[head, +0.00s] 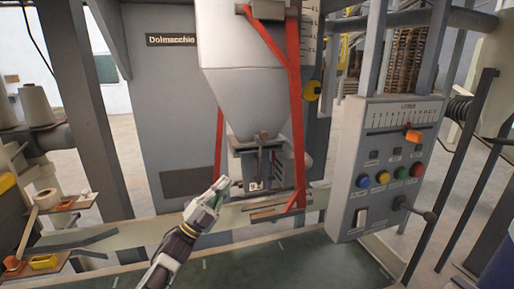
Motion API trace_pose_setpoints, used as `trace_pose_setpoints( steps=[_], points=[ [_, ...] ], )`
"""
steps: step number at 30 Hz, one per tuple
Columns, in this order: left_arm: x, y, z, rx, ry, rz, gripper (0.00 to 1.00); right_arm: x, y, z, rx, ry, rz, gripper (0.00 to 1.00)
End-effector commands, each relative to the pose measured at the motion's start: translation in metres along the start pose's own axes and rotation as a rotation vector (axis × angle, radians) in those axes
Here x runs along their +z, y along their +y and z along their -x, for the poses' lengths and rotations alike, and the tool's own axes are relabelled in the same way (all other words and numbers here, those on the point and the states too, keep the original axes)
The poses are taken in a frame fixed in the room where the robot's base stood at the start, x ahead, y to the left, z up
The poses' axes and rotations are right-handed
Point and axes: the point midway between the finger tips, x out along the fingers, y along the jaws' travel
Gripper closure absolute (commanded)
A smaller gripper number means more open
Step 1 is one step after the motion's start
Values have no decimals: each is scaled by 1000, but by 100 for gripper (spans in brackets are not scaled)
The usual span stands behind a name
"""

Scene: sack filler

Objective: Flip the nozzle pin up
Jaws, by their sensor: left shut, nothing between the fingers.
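The filler nozzle (258,146) sits under the pale hopper (252,95), between two red straps. A thin grey upright bar shows on its front; the nozzle pin is too small for me to tell apart from the metal parts around it. My left gripper (222,184) is shut and empty. It is below and to the left of the nozzle, apart from it in the picture. My right gripper is not in view.
A grey control panel (386,160) with coloured buttons, an orange slider and a black-knobbed lever stands at the right. A pale rail (135,232) crosses below the nozzle. Shelves with spools (36,104) are at the left. Red straps (296,130) flank the nozzle.

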Motion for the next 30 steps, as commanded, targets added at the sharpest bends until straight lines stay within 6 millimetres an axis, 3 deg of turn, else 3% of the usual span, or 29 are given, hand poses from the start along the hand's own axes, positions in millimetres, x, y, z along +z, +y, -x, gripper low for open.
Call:
trace_pose_setpoints(
  steps=[19,30],
  points=[
    [-41,-9,2,-45,177,-135,100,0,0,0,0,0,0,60],
    [-42,-9,2,-49,179,-163,100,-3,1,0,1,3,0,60]
  ],
)
